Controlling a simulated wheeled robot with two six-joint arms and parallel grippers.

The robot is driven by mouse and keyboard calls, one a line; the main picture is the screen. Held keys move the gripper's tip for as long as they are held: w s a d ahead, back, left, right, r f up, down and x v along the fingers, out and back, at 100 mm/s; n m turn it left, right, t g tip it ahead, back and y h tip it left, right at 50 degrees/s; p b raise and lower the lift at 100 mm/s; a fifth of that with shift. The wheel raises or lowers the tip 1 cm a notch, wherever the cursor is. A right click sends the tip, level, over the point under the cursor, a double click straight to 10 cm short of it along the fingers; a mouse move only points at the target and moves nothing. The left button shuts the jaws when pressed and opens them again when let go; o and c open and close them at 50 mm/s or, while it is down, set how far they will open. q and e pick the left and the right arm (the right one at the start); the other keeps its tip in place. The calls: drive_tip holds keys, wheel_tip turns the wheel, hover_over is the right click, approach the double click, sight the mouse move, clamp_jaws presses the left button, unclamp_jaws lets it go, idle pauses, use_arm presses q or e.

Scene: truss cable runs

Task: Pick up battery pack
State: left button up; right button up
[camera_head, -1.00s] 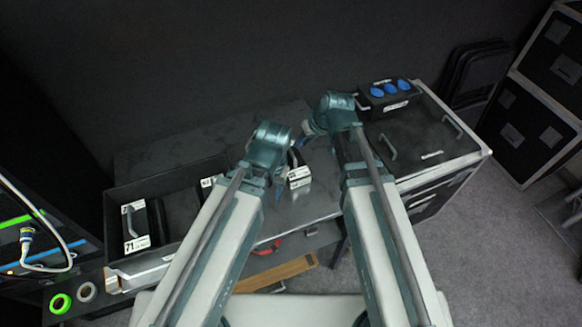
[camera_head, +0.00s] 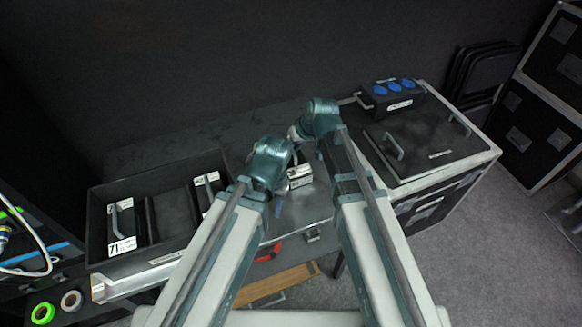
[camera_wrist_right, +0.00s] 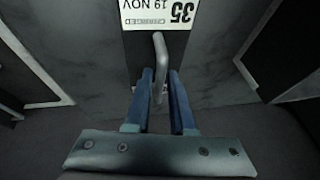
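In the right wrist view a dark battery pack (camera_wrist_right: 159,52) has a white label reading 35, 19 NOV, and a grey handle (camera_wrist_right: 159,48). The blue fingers of my right gripper (camera_wrist_right: 161,76) stand on either side of the handle, apart, with the bar between them. In the head view a pack with a white label (camera_head: 300,171) shows on the table between my two wrists, mostly hidden. My left wrist (camera_head: 270,162) is beside it; its fingers are not clearly seen. Two more labelled packs, one marked 71 (camera_head: 122,232), sit in a black tray at left.
The black tray (camera_head: 97,215) stands on the left of the dark table (camera_head: 180,143). A black box with blue sockets (camera_head: 392,96) sits on a case (camera_head: 425,145) at right. Tape rings (camera_head: 43,313) lie at lower left. Grey floor is free at right.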

drive_tip(key=shift+w+a+f, duration=0.2)
drive_tip(key=shift+f, duration=0.45)
drive_tip(key=shift+r, duration=0.1)
clamp_jaws()
idle(0.9)
